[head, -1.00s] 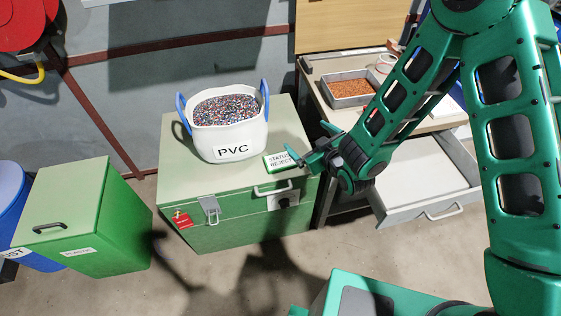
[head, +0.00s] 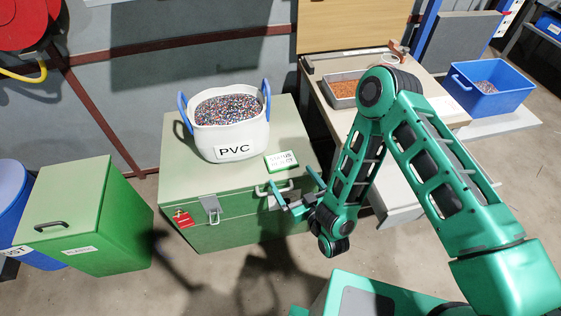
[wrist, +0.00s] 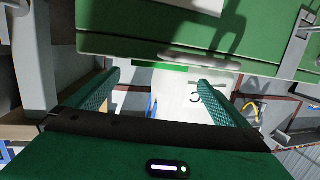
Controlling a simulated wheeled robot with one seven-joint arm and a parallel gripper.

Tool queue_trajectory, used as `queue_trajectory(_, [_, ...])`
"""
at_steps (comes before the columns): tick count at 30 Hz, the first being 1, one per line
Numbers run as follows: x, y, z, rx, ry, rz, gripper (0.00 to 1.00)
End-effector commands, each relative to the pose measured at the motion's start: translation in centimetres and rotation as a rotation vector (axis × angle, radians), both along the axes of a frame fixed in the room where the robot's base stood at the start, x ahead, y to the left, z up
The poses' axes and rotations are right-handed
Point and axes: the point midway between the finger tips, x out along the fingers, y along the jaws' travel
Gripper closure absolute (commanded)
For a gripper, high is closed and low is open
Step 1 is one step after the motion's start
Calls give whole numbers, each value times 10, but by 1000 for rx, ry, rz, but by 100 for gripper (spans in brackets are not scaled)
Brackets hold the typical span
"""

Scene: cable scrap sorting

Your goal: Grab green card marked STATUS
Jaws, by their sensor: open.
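The green-edged card with a white face (head: 281,161) lies flat on the green chest lid, near its front right edge. Its first line reads STATUS; the second line is hard to read now. My gripper (head: 290,178) is open and empty, in front of the chest's front edge, just short of the card. In the wrist view, the two fingers (wrist: 158,92) are spread apart with nothing between them touching. A thin green strip (wrist: 160,67) there looks like the card's edge.
The white PVC tub (head: 226,136) with blue handles and mixed granules stands behind left of the card. The chest (head: 185,160) has a front handle, a latch and a red tag (head: 183,218). A drawer (head: 400,190) stands open at right.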

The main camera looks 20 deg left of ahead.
Motion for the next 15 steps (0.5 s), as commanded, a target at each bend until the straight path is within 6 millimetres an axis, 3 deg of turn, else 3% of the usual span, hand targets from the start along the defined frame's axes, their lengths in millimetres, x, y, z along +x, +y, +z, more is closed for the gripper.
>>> queue_trajectory(15, [40,35,-8,0,-1,1,0])
